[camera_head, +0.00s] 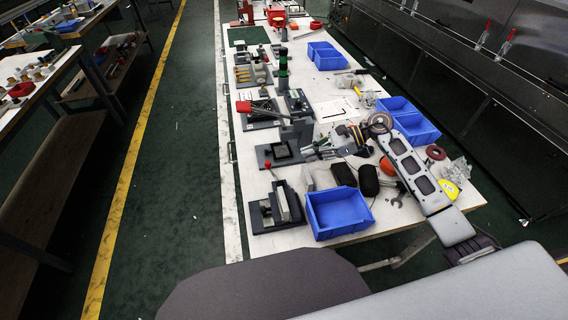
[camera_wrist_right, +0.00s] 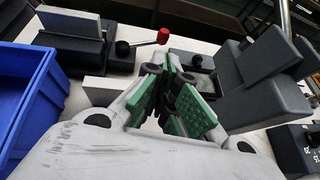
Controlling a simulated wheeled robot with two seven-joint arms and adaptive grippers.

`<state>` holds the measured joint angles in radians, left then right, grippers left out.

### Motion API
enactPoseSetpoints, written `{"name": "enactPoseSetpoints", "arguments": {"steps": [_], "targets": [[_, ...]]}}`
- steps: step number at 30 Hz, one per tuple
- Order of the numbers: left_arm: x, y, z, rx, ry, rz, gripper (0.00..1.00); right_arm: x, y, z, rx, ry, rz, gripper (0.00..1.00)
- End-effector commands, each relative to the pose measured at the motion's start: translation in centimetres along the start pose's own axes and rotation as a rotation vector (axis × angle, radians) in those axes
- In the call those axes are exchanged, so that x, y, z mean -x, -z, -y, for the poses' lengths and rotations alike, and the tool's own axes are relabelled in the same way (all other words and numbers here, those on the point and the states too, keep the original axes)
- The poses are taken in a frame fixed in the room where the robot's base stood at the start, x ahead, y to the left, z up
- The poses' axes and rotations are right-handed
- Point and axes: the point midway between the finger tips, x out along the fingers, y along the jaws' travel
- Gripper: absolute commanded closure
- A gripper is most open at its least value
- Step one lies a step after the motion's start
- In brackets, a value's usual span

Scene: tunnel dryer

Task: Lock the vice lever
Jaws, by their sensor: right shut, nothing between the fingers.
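The vice (camera_head: 264,214) is a dark grey block with a pale jaw plate at the near left of the bench. Its lever ends in a red ball knob (camera_head: 268,165), raised at the vice's far side. In the right wrist view, the vice (camera_wrist_right: 80,51) is at upper left, and the lever runs from a black hub to the red knob (camera_wrist_right: 163,36). My right gripper (camera_head: 308,153) is shut and empty, to the right of the knob and apart from it in the head view. Its green-padded fingers (camera_wrist_right: 170,72) show below the knob in the wrist view. My left gripper is not in view.
A blue bin (camera_head: 338,212) stands right of the vice. Black rolls (camera_head: 368,180) and a wrench lie nearby. The aisle floor at left is clear.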

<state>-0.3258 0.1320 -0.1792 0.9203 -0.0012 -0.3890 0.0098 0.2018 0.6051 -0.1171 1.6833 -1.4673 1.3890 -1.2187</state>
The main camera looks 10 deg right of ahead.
Motion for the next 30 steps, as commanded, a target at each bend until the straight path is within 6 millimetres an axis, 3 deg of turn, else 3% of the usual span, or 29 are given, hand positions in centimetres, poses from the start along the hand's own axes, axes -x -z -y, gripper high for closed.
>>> {"name": "enactPoseSetpoints", "arguments": {"steps": [11,30], "targets": [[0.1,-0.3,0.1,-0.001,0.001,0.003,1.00,-1.5,-0.1,0.0,-0.001,0.000,0.003,1.00],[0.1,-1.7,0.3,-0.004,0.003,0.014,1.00,-7.9,-0.1,0.0,0.000,-0.001,0.001,1.00]]}}
